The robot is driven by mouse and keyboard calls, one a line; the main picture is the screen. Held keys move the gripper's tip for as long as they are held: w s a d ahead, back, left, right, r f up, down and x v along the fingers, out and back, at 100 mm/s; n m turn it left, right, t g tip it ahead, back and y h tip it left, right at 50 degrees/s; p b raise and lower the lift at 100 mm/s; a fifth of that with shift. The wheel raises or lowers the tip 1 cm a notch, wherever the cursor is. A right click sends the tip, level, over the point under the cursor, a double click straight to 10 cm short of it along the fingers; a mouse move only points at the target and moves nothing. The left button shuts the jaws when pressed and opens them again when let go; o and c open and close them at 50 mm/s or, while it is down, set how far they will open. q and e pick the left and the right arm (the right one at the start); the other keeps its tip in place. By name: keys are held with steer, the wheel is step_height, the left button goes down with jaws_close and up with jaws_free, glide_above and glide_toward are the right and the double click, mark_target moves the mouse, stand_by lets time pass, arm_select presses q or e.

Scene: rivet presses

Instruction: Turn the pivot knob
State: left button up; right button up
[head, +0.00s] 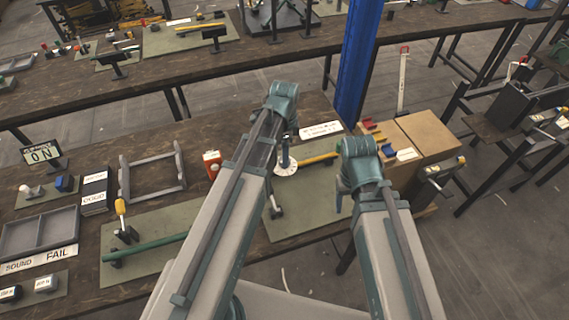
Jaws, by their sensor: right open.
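I cannot tell for sure which part is the pivot knob. A yellow upright knob or handle (120,207) stands on a small black base on the left green mat, next to a green bar (145,247). On the right green mat a yellow bar (318,159) lies beside a white disc (285,168), partly behind my left arm. My right gripper (341,195) points down at the right edge of that mat, below my right arm's teal joint. It is open, small in view and partly hidden by my arm.
A grey frame (124,180), a divided grey tray (38,235), an orange-red box (212,164) and an ON sign (41,153) stand on the bench. Cardboard boxes (428,135) are at right. A blue post (357,60) rises behind the bench.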

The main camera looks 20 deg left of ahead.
arm_select(q)
steer(key=shift+f+b, duration=1.05)
steer(key=shift+f, duration=0.55)
arm_select(e)
step_height(320, 180, down, 3)
steer(key=shift+f, duration=0.1)
arm_select(q)
steer(key=shift+r, duration=0.1)
jaws_close()
